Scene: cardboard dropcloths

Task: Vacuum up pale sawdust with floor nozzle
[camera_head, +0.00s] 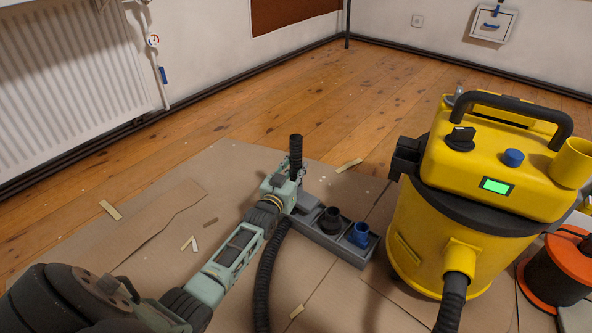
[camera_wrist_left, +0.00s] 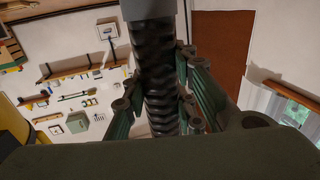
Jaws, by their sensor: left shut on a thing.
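My left gripper (camera_head: 292,180) is shut on a black ribbed hose (camera_head: 296,150), whose end stands up above the fingers. In the left wrist view the hose (camera_wrist_left: 160,85) runs between the fingers, with a grey cuff (camera_wrist_left: 150,8) at the top. A grey tray (camera_head: 341,248) beside the gripper holds a black fitting (camera_head: 330,219) and a blue fitting (camera_head: 359,234). No floor nozzle can be made out for certain. A few tiny pale specks lie on the cardboard (camera_head: 150,240), but I cannot tell whether they are sawdust. My right gripper is not in view.
The yellow vacuum (camera_head: 420,225) with a lit green display (camera_head: 496,186) stands at the right. An orange cable reel (camera_head: 560,272) is at the right edge. Wood slivers (camera_head: 110,210) lie about. A radiator (camera_head: 70,75) lines the left wall. Bare floorboards (camera_head: 260,110) are clear behind.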

